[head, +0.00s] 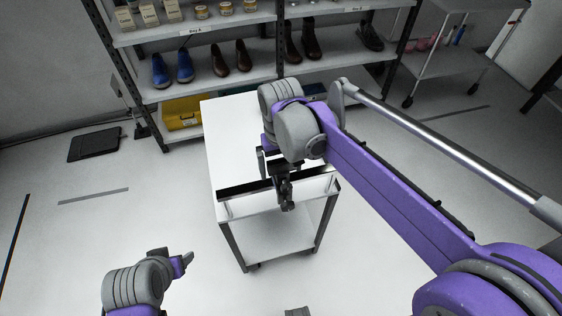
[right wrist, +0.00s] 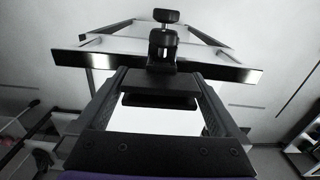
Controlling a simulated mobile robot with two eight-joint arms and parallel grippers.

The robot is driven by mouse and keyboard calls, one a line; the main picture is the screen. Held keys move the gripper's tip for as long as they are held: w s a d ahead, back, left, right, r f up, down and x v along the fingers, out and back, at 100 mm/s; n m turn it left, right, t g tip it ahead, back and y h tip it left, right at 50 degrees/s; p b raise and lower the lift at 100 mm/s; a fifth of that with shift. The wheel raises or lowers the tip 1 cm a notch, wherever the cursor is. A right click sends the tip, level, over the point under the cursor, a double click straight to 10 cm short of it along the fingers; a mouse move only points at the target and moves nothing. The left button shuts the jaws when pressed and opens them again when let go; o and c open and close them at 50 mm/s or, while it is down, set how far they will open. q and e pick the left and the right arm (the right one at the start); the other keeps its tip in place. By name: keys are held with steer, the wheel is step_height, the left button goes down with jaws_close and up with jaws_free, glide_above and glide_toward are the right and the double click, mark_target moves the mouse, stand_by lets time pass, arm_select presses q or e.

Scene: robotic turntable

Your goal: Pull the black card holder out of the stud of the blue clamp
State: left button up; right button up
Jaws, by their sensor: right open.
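A dark clamp with a round knob (right wrist: 164,42) shows at the table's front edge in the right wrist view. It also shows in the head view (head: 287,196), and I see no blue on it. A flat black block (right wrist: 160,88), which looks like the card holder, lies just in front of the clamp. Whether it sits in the stud is hidden. My right gripper (right wrist: 158,80) is open, with one finger on each side of this block. In the head view the right wrist covers much of it. My left gripper (head: 185,261) is low at the left, far from the clamp, its jaws unclear.
The clamp is at a white table (head: 228,130) with a black strip (head: 245,189) along its front edge. Behind it stands a shelf unit (head: 262,62) with shoes and a yellow box (head: 182,113). A cart (head: 452,58) stands at back right.

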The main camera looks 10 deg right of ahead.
mark_target(281, 159)
steer(key=shift+c, duration=0.2)
steer(key=c, duration=1.3)
arm_select(q)
steer(key=shift+w+r+p, duration=0.3)
steer(key=shift+r+p, duration=0.25)
steer(key=shift+r, duration=0.2)
steer(key=shift+w+r+p, duration=0.25)
steer(key=shift+r+p, duration=0.25)
steer(key=shift+r, duration=0.2)
steer(key=shift+w+r+p, duration=0.3)
steer(key=shift+r+p, duration=0.25)
steer(key=shift+r, duration=0.2)
arm_select(e)
steer(key=shift+r, duration=2.9)
